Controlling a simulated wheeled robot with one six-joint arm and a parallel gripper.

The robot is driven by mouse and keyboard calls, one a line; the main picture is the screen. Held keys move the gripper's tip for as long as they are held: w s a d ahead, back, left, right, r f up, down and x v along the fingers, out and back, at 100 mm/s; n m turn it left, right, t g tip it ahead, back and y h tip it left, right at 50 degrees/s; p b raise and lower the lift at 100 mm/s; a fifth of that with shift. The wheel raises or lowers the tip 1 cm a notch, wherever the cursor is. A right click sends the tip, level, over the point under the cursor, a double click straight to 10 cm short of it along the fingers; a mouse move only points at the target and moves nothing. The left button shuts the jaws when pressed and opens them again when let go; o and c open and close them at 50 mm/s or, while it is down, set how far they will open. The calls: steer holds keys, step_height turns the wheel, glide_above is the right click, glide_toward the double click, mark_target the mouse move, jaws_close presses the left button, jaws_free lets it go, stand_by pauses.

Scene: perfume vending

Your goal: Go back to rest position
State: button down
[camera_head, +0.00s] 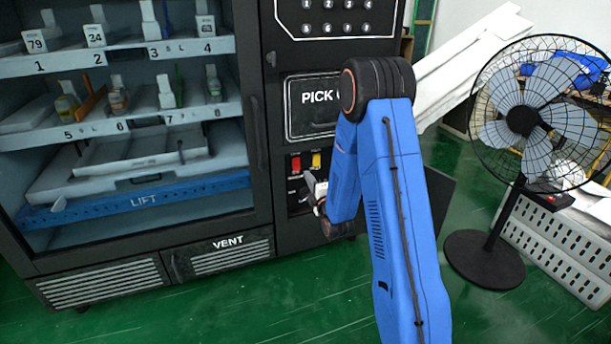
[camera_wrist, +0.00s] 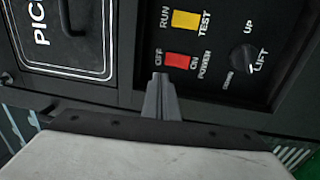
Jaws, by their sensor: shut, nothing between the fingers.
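My gripper (camera_wrist: 162,76) is shut and empty in the wrist view. Its fingertips are just below the red OFF/ON power switch (camera_wrist: 177,60); I cannot tell whether they touch the panel. A yellow RUN/TEST switch (camera_wrist: 185,20) and a black lift knob (camera_wrist: 243,58) are on the same panel. In the head view my blue arm reaches toward the vending machine's control panel (camera_head: 295,163), with the gripper partly hidden behind the arm's lower link. The pick-up door (camera_wrist: 70,30) is left of the switches in the wrist view.
The vending machine (camera_head: 262,230) has shelves of small bottles and a blue lift (camera_head: 140,203) behind its front. A black standing fan (camera_head: 484,258) is right of my arm, beside a white perforated crate (camera_head: 560,255). Green floor (camera_head: 300,300) is open in front of the machine.

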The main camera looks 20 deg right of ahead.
steer(key=shift+s+r, duration=0.1)
steer(key=shift+s, duration=0.55)
steer(key=shift+r, duration=0.1)
steer(key=s+a+r+m+g, duration=0.3)
steer(key=s+r+m+g, duration=0.5)
steer(key=s+r, duration=0.55)
steer(key=s+a+m+g, duration=0.2)
steer(key=s+m, duration=0.3)
steer(key=s, duration=1.3)
steer(key=s+a+m+g, duration=0.2)
steer(key=s+m+g, duration=0.2)
steer(key=s, duration=1.4)
steer(key=shift+s+r+m, duration=0.4)
steer(key=shift+r+m, duration=0.05)
steer(key=shift+m, duration=0.05)
